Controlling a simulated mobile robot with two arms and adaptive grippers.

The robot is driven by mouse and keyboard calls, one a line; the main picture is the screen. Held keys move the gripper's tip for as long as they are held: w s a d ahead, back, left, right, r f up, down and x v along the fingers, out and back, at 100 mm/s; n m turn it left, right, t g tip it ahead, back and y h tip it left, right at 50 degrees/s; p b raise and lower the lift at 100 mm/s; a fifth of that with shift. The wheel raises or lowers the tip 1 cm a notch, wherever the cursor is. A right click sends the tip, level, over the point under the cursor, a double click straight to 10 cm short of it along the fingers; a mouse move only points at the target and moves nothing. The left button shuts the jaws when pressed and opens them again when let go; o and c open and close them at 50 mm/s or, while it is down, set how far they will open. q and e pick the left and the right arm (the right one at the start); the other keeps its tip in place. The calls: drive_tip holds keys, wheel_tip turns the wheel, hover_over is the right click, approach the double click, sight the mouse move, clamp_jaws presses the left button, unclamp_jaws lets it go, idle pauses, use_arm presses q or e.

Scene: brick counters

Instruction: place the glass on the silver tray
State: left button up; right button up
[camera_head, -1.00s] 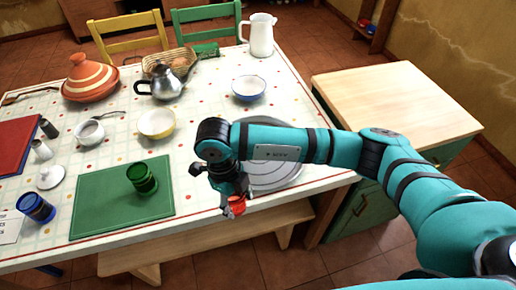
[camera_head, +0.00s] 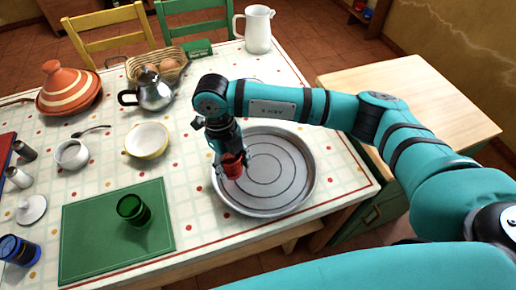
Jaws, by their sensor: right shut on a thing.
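My right gripper (camera_head: 231,158) is shut on a red glass (camera_head: 232,168), which points down from the fingers at the left part of the silver tray (camera_head: 298,190). The round tray lies near the right front corner of the table, with bare concentric rings. I cannot tell whether the glass touches the tray or hangs just above it. The fingers partly hide the glass. A green glass (camera_head: 131,208) is on the green mat (camera_head: 85,245), and a blue glass (camera_head: 18,250) is at the left. My left gripper is not in view.
A yellow-rimmed bowl (camera_head: 147,140), a silver teapot (camera_head: 154,92), an egg basket (camera_head: 172,68), a striped tagine (camera_head: 69,90) and a white pitcher (camera_head: 257,30) stand on the table (camera_head: 195,213). A wooden-topped counter (camera_head: 425,95) stands at right. The tray's middle is clear.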

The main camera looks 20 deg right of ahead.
drive_tip(key=b, duration=0.1)
approach(259, 156)
drive_tip(key=s+a+f, duration=0.2)
drive_tip(key=s, duration=0.1)
drive_tip(key=shift+a+f, duration=0.1)
drive_tip(key=shift+f, duration=0.1)
drive_tip(key=w+d, duration=0.1)
drive_tip(key=w+d+b, duration=0.1)
drive_tip(key=shift+w+d, duration=0.1)
drive_tip(key=shift+d, duration=0.2)
drive_tip(key=shift+d+f, duration=0.1)
drive_tip(key=shift+f, duration=0.1)
wheel_tip(259, 156, down, 3)
drive_tip(key=shift+f+b, duration=0.15)
drive_tip(key=shift+b, duration=1)
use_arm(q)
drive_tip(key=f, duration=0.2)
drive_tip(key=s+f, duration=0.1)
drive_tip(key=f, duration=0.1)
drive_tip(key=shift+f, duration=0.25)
use_arm(e)
drive_tip(key=o, duration=1.2)
drive_tip(key=shift+o, duration=0.2)
